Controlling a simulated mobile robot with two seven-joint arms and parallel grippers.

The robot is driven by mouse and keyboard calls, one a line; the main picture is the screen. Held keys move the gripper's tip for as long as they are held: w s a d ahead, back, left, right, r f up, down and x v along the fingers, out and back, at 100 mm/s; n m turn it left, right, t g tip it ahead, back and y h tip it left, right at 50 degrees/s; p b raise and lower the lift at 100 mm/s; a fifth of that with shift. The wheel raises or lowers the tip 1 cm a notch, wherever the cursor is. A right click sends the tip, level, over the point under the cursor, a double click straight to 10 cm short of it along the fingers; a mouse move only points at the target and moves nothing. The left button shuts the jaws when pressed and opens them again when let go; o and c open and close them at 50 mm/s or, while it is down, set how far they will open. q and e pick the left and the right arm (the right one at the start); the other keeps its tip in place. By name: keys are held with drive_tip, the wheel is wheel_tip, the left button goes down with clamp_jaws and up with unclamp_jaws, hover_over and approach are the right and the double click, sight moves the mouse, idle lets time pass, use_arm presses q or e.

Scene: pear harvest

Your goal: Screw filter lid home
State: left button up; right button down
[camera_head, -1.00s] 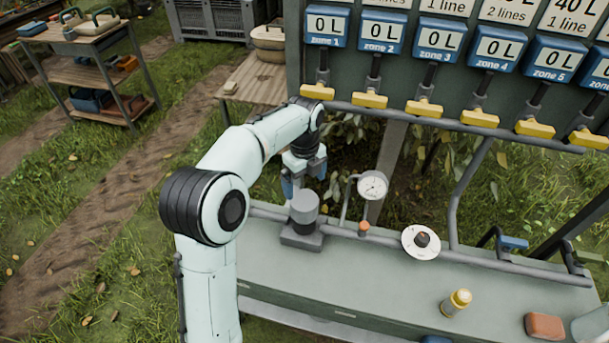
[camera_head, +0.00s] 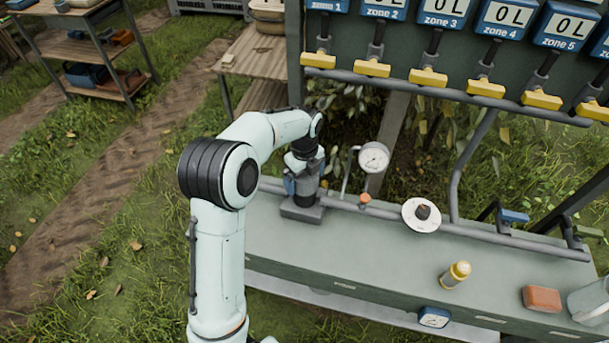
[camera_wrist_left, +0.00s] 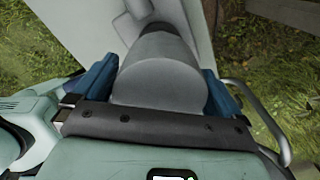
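The grey filter housing (camera_head: 301,210) stands on the pipe at the left end of the bench. Its grey rounded lid (camera_wrist_left: 160,80) fills the middle of the left wrist view. My left gripper (camera_head: 304,186) is at the lid in the head view, partly hiding it. In the left wrist view its blue fingers (camera_wrist_left: 162,88) are spread on either side of the lid. I cannot tell whether they press on it or stand just clear. The lid's thread is hidden. My right gripper is not in view.
A pressure gauge (camera_head: 374,157) and a small orange cap (camera_head: 365,198) stand just right of the filter. A round white dial (camera_head: 421,214), a yellow-topped bottle (camera_head: 455,275) and a reddish-brown block (camera_head: 541,298) are farther right. Yellow valve handles (camera_head: 428,77) hang above. The bench's middle is clear.

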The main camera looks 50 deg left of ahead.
use_arm(q)
drive_tip(key=c, duration=0.7)
drive_tip(key=m+p, duration=0.1)
drive_tip(key=m, duration=0.6)
drive_tip(key=o, duration=0.6)
drive_tip(key=shift+m, duration=0.8)
drive_tip(key=shift+o, duration=1.2)
wheel_tip(320, 180, up, 13)
drive_tip(key=p, duration=0.1)
drive_tip(key=shift+r+p, duration=0.2)
drive_tip(key=shift+p, duration=0.1)
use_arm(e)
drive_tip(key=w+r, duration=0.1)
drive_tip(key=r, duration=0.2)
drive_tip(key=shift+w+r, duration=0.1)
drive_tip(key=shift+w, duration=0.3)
